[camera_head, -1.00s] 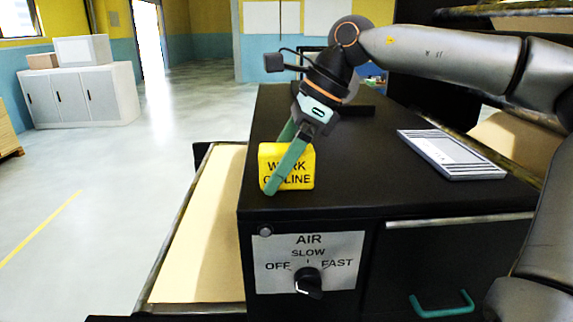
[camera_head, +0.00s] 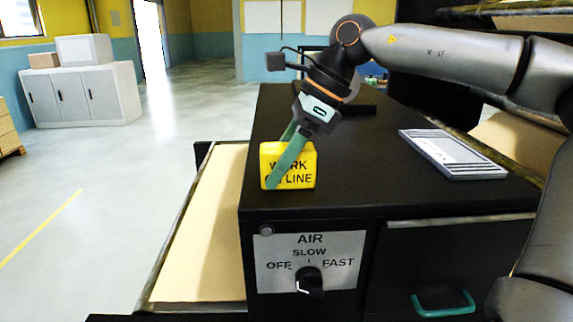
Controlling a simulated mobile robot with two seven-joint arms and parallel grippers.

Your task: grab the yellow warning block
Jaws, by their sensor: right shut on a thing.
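The yellow warning block (camera_head: 304,172) stands upright near the front left corner of the black cabinet top (camera_head: 365,185). Its front carries black lettering that reads as "WORK ON LINE", partly hidden by a finger. My right gripper (camera_head: 276,165) comes down at a slant from above and is shut on the block. One green finger crosses the block's front face, and the other is mostly hidden behind it. The block appears to rest on the cabinet top. My left gripper is not in view.
A grey printed panel (camera_head: 452,154) lies on the cabinet top to the right. The cabinet front has an AIR dial (camera_head: 309,281) and a green handle (camera_head: 442,303). A kraft-coloured surface (camera_head: 208,235) lies lower at the left. White cabinets (camera_head: 82,96) stand far left.

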